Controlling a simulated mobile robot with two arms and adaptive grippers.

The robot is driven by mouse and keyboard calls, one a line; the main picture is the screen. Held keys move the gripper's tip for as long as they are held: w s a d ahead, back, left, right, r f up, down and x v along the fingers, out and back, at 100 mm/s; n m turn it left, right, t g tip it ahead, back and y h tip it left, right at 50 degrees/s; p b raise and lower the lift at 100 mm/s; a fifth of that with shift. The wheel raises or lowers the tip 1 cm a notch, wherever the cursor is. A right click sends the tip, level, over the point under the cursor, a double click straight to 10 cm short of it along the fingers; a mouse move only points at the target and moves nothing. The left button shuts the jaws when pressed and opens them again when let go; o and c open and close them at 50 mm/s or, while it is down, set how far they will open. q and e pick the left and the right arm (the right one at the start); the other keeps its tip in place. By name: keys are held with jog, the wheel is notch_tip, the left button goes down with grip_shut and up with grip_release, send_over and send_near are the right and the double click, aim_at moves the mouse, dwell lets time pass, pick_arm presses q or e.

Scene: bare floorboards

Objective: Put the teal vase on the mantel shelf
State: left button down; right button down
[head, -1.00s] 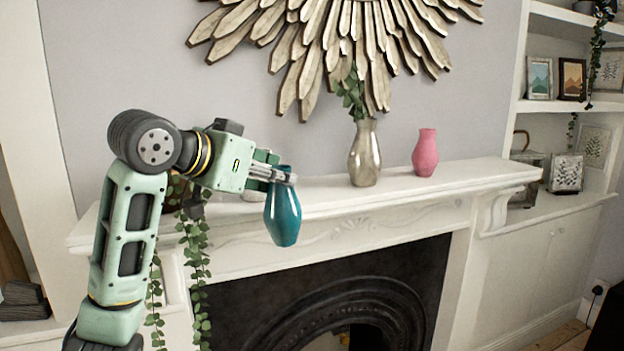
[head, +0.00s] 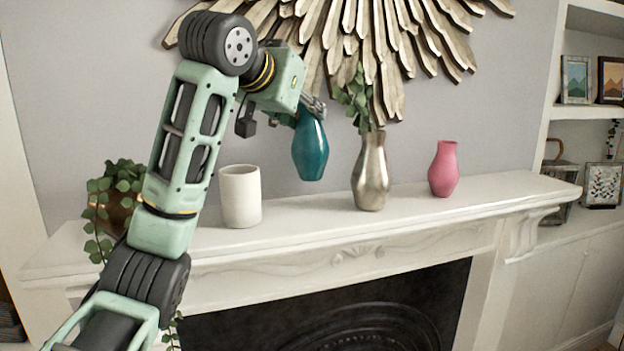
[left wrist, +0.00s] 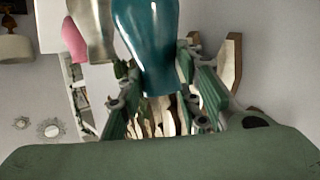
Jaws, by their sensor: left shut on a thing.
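The glossy teal vase (head: 310,150) hangs roughly upright from my left gripper (head: 313,106), in front of the wall and above the mantel shelf. The gripper is shut on its top end. A gap shows in the head view between the vase's base and the white mantel shelf (head: 300,222). The vase (left wrist: 150,45) also shows in the left wrist view, between the green fingers of my left gripper (left wrist: 158,95). My right gripper is in neither view.
On the shelf stand a white cup (head: 240,196), a silver vase (head: 370,175) with leafy sprigs, a pink vase (head: 443,170) and a potted trailing plant (head: 115,205). Bare shelf lies between the cup and silver vase. A sunburst wall ornament (head: 385,50) hangs behind.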

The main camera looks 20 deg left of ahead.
aim_at(299, 148)
pick_arm(q)
jog(key=shift+s+a+f, duration=0.15)
jog(key=shift+s+f, duration=0.2)
jog(key=shift+f, duration=0.25)
jog(key=shift+s+a+f, duration=0.15)
jog(key=shift+s+f, duration=0.15)
jog(key=shift+f, duration=0.7)
jog(key=f, duration=0.3)
jog(key=shift+w+d+f, duration=0.2)
jog(key=shift+w+f, duration=0.1)
jog(key=shift+f, duration=0.05)
jog(key=shift+s+a+f, duration=0.1)
jog(key=shift+f, duration=0.15)
jog(key=c, duration=1.2)
grip_release()
jog(key=shift+s, duration=0.1)
jog(key=b+v, duration=0.2)
jog(key=v, duration=0.9)
jog(key=shift+s+a+r, duration=0.1)
jog(key=shift+s, duration=0.3)
